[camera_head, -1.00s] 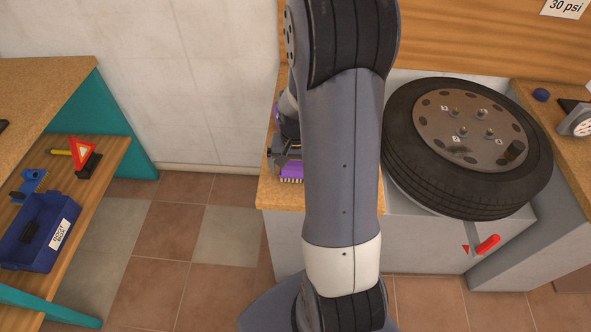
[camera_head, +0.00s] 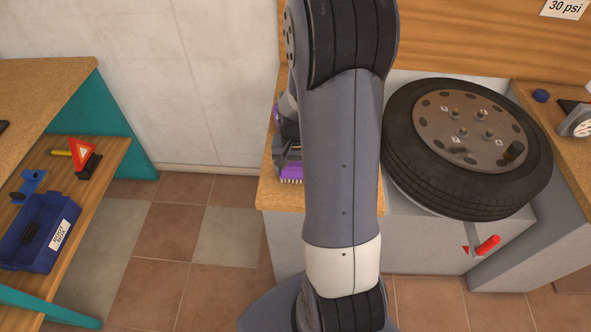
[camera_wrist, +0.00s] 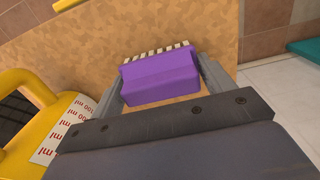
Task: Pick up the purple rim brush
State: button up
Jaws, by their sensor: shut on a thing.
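The purple rim brush (camera_wrist: 160,78) lies on the tan worktop (camera_wrist: 120,35) in the wrist view, its pale bristles pointing away from my gripper. My gripper (camera_wrist: 162,84) has one finger on each side of the brush and is shut on it. I cannot tell whether the brush is lifted clear of the surface. In the head view, part of the purple brush (camera_head: 291,174) shows at the worktop's left part, with my gripper (camera_head: 286,165) just above it. My arm hides the rest of the brush and gripper there.
A yellow jug-like container with an "ml" scale (camera_wrist: 48,120) stands close on the left in the wrist view. A tyre (camera_head: 465,145) lies right of my arm. A blue box (camera_head: 42,232) sits on a shelf at left. Tiled floor lies between.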

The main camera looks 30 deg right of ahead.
aim_at(296, 164)
jog(key=shift+r, duration=0.1)
notch_tip(296, 164, up, 10)
jog(key=shift+f, duration=0.1)
dwell(0.3)
jog(key=o, duration=0.4)
jog(key=shift+c, duration=1.3)
